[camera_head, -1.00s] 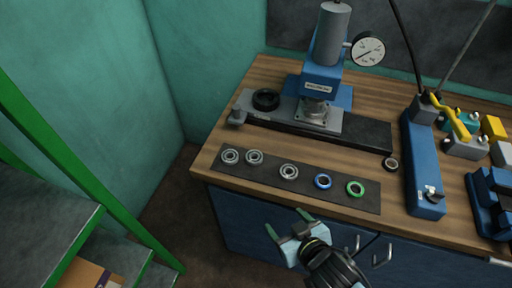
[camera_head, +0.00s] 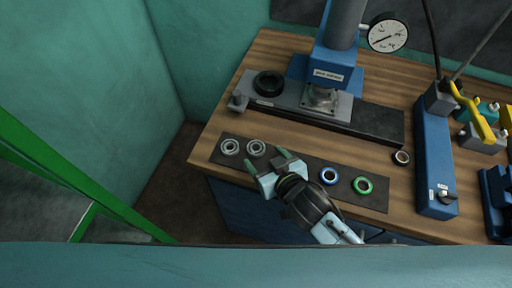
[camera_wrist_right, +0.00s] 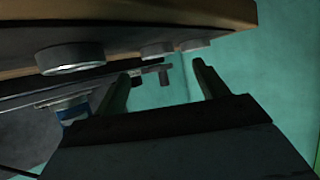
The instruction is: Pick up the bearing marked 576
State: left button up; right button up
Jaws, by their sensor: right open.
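Bearings lie in a row on a dark mat (camera_head: 222,160) on the workbench. Two plain metal bearings, the leftmost (camera_head: 229,147) and the one beside it (camera_head: 256,149), are at its left end. The third metal bearing is hidden behind my right gripper in the head view. No number 576 is readable. My right gripper (camera_head: 266,160) is open and empty by the second bearing. In the right wrist view, a near bearing (camera_wrist_right: 70,57) shows beside its fingers (camera_wrist_right: 163,85). My left gripper is out of view.
A blue press (camera_head: 328,75) with a dial gauge (camera_head: 388,33) stands behind the mat. A black ring (camera_head: 269,83) sits on its base. A green rail (camera_head: 70,180) is at left.

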aim_at(254, 146)
jog(key=x, duration=0.3)
jog(key=shift+w+f, duration=0.25)
jog(key=shift+f, duration=0.05)
jog(key=shift+w+a+f, duration=0.25)
jog(key=shift+w+a, duration=0.05)
jog(key=shift+w, duration=0.15)
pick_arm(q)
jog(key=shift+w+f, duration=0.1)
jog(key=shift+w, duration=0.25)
pick_arm(e)
jog(key=c, duration=1.2)
